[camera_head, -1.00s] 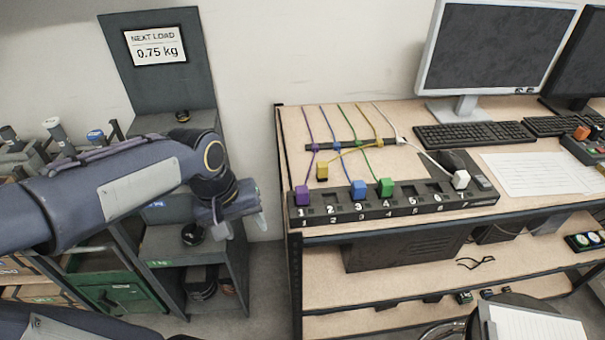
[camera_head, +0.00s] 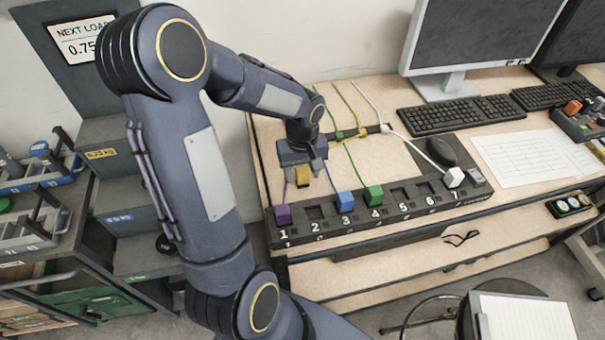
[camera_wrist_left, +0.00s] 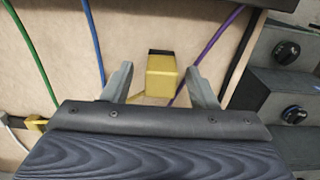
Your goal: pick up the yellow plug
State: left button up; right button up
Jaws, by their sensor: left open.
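The yellow plug (camera_head: 302,177) lies on the wooden desk behind the black socket strip (camera_head: 330,228), near sockets 1 and 2. In the left wrist view the yellow plug (camera_wrist_left: 161,75) shows between the two fingers, with its dark end away from the gripper. My left gripper (camera_head: 303,171) is over the plug and open, one finger on each side with gaps between. The left wrist view also shows the open gripper (camera_wrist_left: 160,85). My right gripper is not in view.
Purple (camera_head: 283,214), blue (camera_head: 345,202), green (camera_head: 374,195) and white (camera_head: 453,177) plugs sit in the strip; socket 2 is empty. Cords run behind the plug. A mouse (camera_head: 441,151), keyboard (camera_head: 462,112) and monitor (camera_head: 455,40) stand to the right.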

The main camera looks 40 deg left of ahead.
pick_arm(q)
jog(key=c, duration=1.1)
